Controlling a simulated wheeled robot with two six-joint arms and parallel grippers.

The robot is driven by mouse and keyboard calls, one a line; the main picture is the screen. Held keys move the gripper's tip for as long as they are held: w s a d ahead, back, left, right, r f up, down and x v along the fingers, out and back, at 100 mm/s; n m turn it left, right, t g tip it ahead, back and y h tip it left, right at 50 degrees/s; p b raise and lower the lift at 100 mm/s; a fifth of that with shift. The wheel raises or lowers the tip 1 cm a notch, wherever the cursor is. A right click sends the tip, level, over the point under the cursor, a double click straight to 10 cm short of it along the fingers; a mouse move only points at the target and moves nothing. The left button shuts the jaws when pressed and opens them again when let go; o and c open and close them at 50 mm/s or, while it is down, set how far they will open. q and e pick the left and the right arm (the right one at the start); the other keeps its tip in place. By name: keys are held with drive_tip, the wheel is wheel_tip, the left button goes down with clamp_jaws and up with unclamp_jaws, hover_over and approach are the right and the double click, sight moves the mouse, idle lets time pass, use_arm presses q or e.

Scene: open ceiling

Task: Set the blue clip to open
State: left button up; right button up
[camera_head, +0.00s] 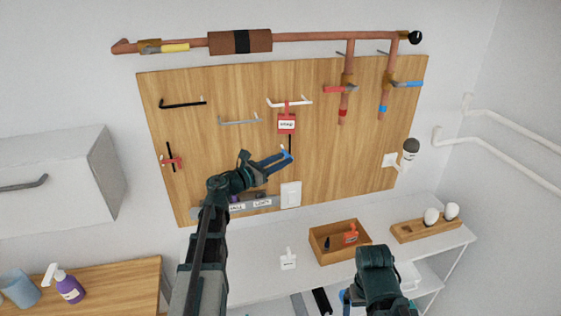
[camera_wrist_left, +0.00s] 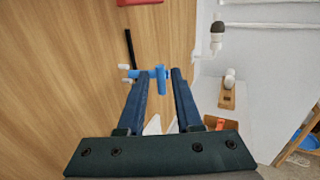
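The blue clip (camera_wrist_left: 161,82) is on a black vertical bar (camera_wrist_left: 129,48) on the wooden board, with pale ends on its left side. My left gripper (camera_wrist_left: 165,74) is open in the left wrist view, its two dark blue fingers either side of the clip's upright blue part. I cannot tell whether they touch it. In the head view my left gripper (camera_head: 284,158) reaches to the board's middle and its fingers mostly hide the clip. My right gripper (camera_head: 347,297) is low at the bottom edge, mostly hidden by its own wrist.
The wooden board (camera_head: 220,150) also carries hooks, a red tag (camera_head: 286,123), a red clip (camera_head: 172,160) and a white switch plate (camera_head: 291,195). Copper pipes with red and blue valve handles run above and right. A wooden tray (camera_head: 325,252) stands on the white shelf below.

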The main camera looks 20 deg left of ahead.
use_arm(q)
drive_tip(key=shift+o, duration=0.4)
drive_tip(key=v, duration=1.3)
drive_tip(key=shift+s+a, duration=0.15)
drive_tip(key=shift+s, duration=0.2)
